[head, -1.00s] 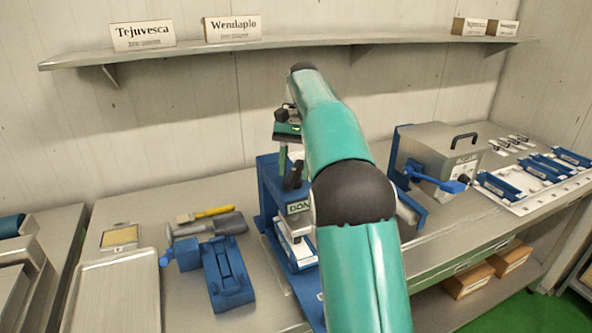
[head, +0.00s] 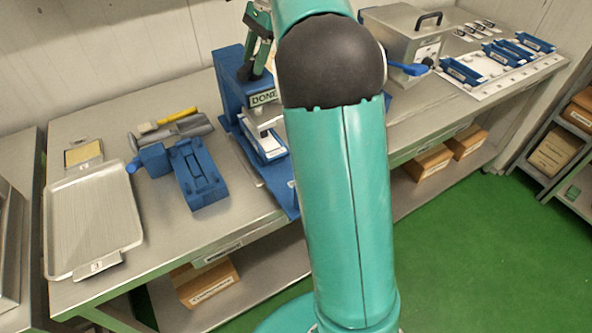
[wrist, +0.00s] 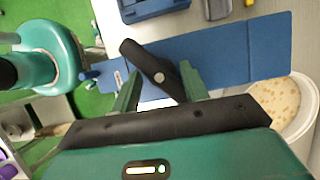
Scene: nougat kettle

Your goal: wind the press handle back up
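The blue press (head: 229,84) stands on the bench, left of my arm in the head view, with a plate reading "DONE" on its front. Its black handle (wrist: 142,60) lies slantwise between my gripper's green fingers in the wrist view. My gripper (wrist: 160,80) is open, with the fingers spread wider than the handle; I cannot tell whether either finger touches it. In the head view my gripper (head: 258,45) is above the press, and my arm hides the press's right side. A white-labelled tray (head: 267,147) sits low in the press.
A blue fixture (head: 195,172) and a metal tray (head: 92,220) lie on the bench to the left. A steel box with a blue lever (head: 408,68) stands to the right, near several blue moulds (head: 462,72). A pale speckled round tub (wrist: 278,100) shows in the wrist view.

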